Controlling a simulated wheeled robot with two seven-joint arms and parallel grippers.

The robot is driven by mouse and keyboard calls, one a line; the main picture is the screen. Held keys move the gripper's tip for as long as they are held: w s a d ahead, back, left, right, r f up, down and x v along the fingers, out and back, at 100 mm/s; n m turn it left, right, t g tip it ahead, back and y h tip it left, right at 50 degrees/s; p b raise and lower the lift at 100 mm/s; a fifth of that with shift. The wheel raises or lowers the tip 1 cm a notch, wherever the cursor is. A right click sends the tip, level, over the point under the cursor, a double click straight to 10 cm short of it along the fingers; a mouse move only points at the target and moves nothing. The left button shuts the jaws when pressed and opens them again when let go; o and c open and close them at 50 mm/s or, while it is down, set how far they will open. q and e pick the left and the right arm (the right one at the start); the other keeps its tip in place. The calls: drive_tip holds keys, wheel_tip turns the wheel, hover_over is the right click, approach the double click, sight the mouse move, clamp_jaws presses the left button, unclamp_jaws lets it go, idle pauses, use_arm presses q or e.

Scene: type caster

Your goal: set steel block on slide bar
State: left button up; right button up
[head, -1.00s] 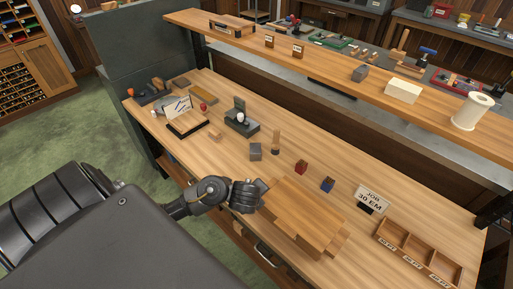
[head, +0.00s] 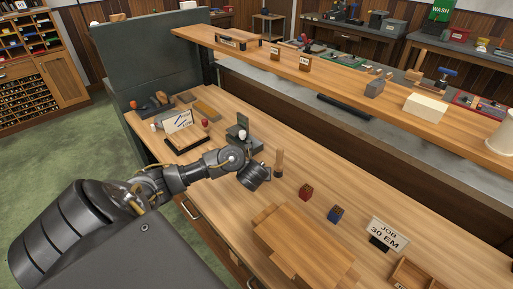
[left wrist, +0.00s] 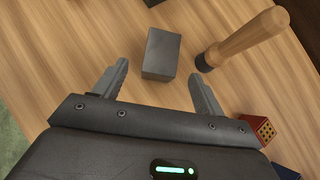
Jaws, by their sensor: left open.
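The steel block (left wrist: 161,55), a plain grey block, lies on the wooden bench in the left wrist view. It sits ahead of and between the two fingers of my left gripper (left wrist: 158,72), which is open and empty. In the head view my left gripper (head: 257,178) is low over the bench and hides the block. A dark grey device (head: 240,138) with an upright plate and a white knob stands just beyond it. I cannot tell which part is the slide bar. My right gripper is not in view.
A wood-handled tool (head: 279,160) stands close to the right of the block; its handle also shows in the left wrist view (left wrist: 250,35). Red (head: 306,192) and blue (head: 336,213) blocks, a wooden board (head: 305,245) and a job sign (head: 387,235) lie right and nearer.

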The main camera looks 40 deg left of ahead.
use_arm(q)
drive_tip(key=shift+b+x, duration=0.5)
drive_tip(key=shift+x, duration=0.5)
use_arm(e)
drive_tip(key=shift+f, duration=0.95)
use_arm(q)
drive_tip(key=b+x, duration=0.3)
drive_tip(key=x, duration=0.2)
drive_tip(key=shift+w+a+b, duration=0.15)
drive_tip(key=shift+w+b, duration=0.1)
drive_tip(key=shift+b, duration=0.05)
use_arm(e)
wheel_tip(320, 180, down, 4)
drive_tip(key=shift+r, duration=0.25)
use_arm(q)
drive_tip(key=shift+r, duration=0.1)
drive_tip(key=shift+c, duration=0.5)
clamp_jaws()
drive_tip(key=shift+r, duration=0.1)
